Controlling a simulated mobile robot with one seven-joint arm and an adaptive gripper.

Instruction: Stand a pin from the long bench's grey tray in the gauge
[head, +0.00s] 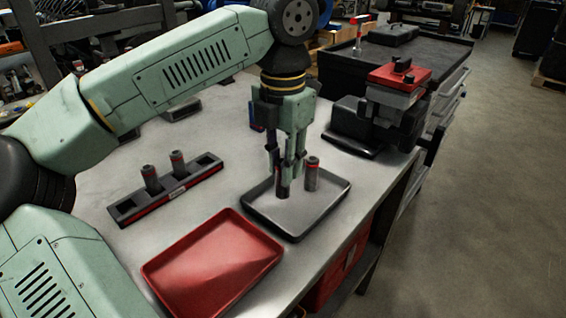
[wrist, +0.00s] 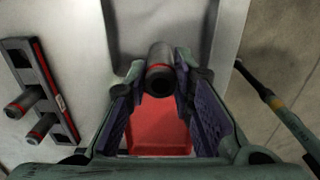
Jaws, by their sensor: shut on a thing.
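The grey tray (head: 262,224) lies on the long bench, with one dark pin (head: 312,172) standing upright in its right part. My gripper (head: 285,168) is over this tray, pointing down, shut on another dark pin (head: 283,188). The held pin (wrist: 160,76) shows end-on between the fingertips in the wrist view. I cannot tell whether its lower end touches the tray floor. The gauge (head: 165,190) is a long black block with a red stripe, left of the tray. Two pins (head: 151,178) stand in it, and empty sockets show at both ends. The gauge (wrist: 42,85) is also at left in the wrist view.
An empty red tray (head: 212,262) lies in front of the gauge and grey tray. A black machine with a red top (head: 398,76) stands at the bench's right edge. A small blue-red object (head: 256,115) is partly hidden behind my gripper. Bare bench separates gauge and grey tray.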

